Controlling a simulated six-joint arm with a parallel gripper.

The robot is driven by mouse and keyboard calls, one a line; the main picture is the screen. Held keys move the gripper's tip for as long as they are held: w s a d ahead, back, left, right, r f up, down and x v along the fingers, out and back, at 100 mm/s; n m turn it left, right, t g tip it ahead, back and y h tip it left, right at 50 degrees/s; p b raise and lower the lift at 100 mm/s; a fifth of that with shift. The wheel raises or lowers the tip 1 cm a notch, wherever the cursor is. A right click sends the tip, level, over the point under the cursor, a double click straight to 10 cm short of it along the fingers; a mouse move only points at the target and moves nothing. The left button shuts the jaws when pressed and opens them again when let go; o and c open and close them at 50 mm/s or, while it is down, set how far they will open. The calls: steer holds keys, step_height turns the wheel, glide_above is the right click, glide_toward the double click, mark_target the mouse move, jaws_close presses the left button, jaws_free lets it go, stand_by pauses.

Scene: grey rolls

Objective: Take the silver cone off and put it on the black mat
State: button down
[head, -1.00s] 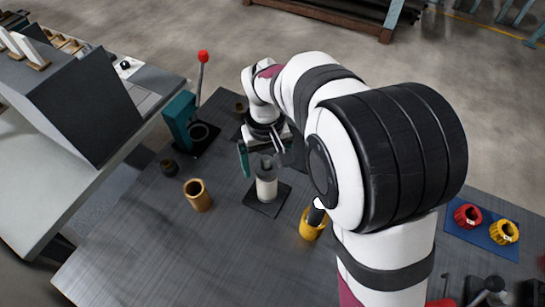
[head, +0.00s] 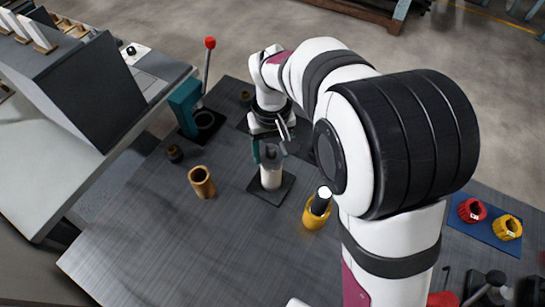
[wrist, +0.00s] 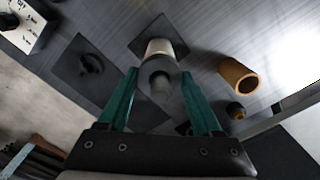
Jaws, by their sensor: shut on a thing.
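The silver cone (head: 269,153) is grey in the head view, at the top of a white cylinder (head: 271,178) that stands upright on a dark square base (head: 257,191). My gripper (head: 269,150) is shut on the cone from the far side. In the wrist view the cone (wrist: 158,72) sits between the two green fingers of my gripper (wrist: 159,80), with the white cylinder (wrist: 160,46) just beyond it. I cannot tell whether cone and cylinder still touch. A dark flat mat (wrist: 92,72) with a black knobbed part on it lies left in the wrist view.
An ochre cup (head: 202,182) stands left of the cylinder; a yellow cup (head: 316,213) with a white-topped black part stands right. A teal lever press (head: 186,107) is at the far left. A blue mat (head: 484,232) holds red and yellow rolls.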

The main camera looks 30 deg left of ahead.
steer(key=shift+r, duration=5.05)
steer(key=w+d+f, duration=0.4)
steer(key=w+f, duration=0.1)
steer(key=w, duration=0.3)
steer(key=w+d+f, duration=0.4)
steer(key=w+f, duration=0.1)
steer(key=w, duration=0.3)
steer(key=a+f, duration=0.2)
steer(key=a, duration=0.1)
steer(key=a+f, duration=0.2)
steer(key=a, duration=0.2)
steer(key=s+a+f, duration=0.1)
steer(key=a+f, duration=0.1)
steer(key=a, duration=0.1)
steer(key=shift+a+f, duration=0.55)
steer(key=shift+f, duration=1.9)
steer(key=shift+f, duration=0.1)
